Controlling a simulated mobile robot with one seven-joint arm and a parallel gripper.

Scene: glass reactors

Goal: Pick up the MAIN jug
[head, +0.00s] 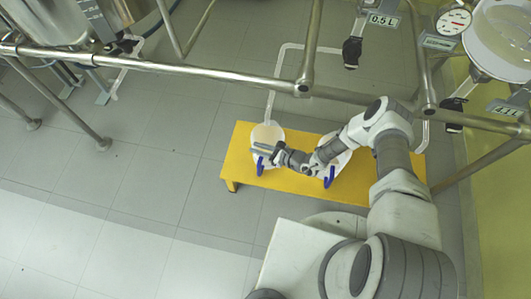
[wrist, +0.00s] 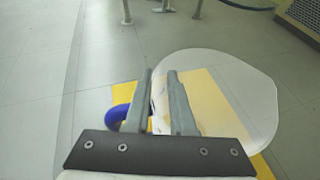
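Two whitish jugs with blue handles stand on a yellow bench: a left jug (head: 266,132) and a right jug (head: 341,160). No label on either can be read, so I cannot tell which is MAIN. My gripper (head: 261,149) is over the front part of the left jug, near its blue handle (head: 260,166). A pale jug (wrist: 232,80) spreads behind and right of the fingers. Its blue handle (wrist: 117,114) shows left of the left finger, which partly hides it.
The yellow bench (head: 236,160) stands on grey tiles. A steel rail (head: 200,72) crosses above and behind it, with thin tubes reaching down toward the jugs. A dial gauge (head: 453,22) and glass vessel (head: 503,38) are at upper right.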

